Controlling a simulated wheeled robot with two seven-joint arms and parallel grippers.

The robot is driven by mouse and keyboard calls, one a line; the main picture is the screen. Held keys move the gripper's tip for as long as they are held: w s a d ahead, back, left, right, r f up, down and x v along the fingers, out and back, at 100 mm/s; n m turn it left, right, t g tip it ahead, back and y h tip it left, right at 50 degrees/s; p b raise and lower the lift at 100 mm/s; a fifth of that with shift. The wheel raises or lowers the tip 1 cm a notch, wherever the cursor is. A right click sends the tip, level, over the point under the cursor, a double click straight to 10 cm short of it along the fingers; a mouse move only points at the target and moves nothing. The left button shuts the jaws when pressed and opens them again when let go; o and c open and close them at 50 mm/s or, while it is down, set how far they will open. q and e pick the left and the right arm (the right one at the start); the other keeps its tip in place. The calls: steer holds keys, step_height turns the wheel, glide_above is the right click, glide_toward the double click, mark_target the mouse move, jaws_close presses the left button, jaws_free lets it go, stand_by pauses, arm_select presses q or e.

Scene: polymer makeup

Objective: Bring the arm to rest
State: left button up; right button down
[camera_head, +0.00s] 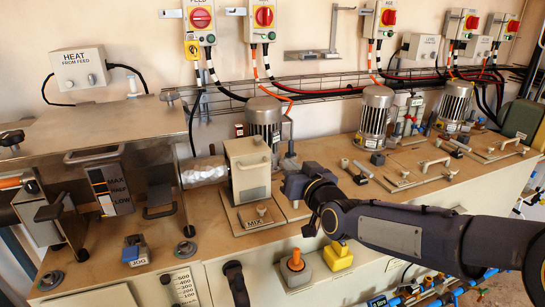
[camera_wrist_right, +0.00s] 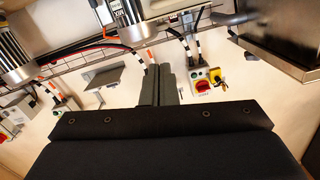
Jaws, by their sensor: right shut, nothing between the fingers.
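My right arm (camera_head: 400,228) reaches in from the right side of the head view, its dark links stretched over the front of the bench. My right gripper (camera_head: 290,158) is at its end, just right of the beige mixer box (camera_head: 250,172). Its fingers point away toward the wall and partly overlap the bench behind. In the right wrist view the two dark fingers (camera_wrist_right: 158,86) lie together, shut with nothing between them. I cannot tell the exact gap between the gripper and the mixer box. My left gripper is not in view.
A steel machine (camera_head: 95,140) fills the left. An orange button (camera_head: 295,260) and a yellow switch (camera_head: 338,250) lie below the arm. Red-knobbed switches (camera_head: 264,18) hang on the wall.

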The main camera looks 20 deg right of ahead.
steer(key=s+a+f+g+p, duration=0.1)
steer(key=s+g, duration=0.3)
steer(key=s, duration=0.6)
steer(key=s+a+f+g+y+p, duration=0.1)
steer(key=s+f+g+p, duration=0.2)
steer(key=s, duration=0.7)
steer(key=s+a+f+g+y+p, duration=0.1)
steer(key=s+f+g+p, duration=0.2)
steer(key=s, duration=0.8)
steer(key=shift+a+f+m+g, duration=0.25)
steer(key=shift+a+m+g, duration=0.1)
steer(key=shift+g, duration=0.45)
